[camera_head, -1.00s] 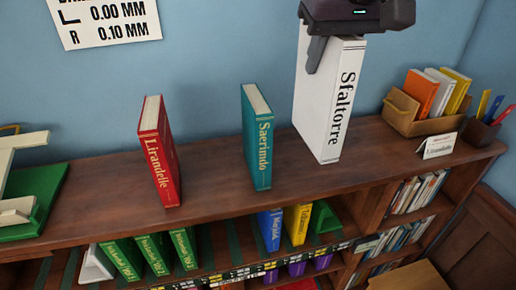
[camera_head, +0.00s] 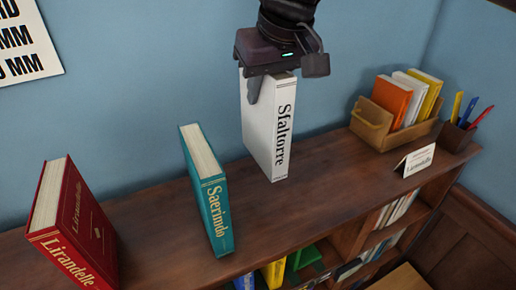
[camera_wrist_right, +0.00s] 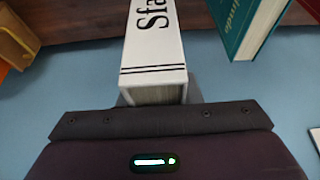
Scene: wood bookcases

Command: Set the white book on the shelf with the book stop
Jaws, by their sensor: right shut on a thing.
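The white book (camera_head: 266,125), marked Sfaltorre, is upright in the head view, with its lower end close to the top of the bookcase (camera_head: 330,178). I cannot tell whether it touches the wood. My right gripper (camera_head: 268,84) is shut on its upper end from above. In the right wrist view the white book (camera_wrist_right: 154,45) runs away from the jaws. The lower shelf shows only in part, with a green piece (camera_head: 303,258) that may be a book stop beside a yellow book (camera_head: 273,274) and a blue book (camera_head: 244,282). My left gripper is not in view.
A teal book (camera_head: 207,190) and a red book (camera_head: 75,225) stand upright on the top, left of the white book. A wooden box of books (camera_head: 398,130), a pen holder (camera_head: 457,135) and a name card (camera_head: 416,160) stand at right.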

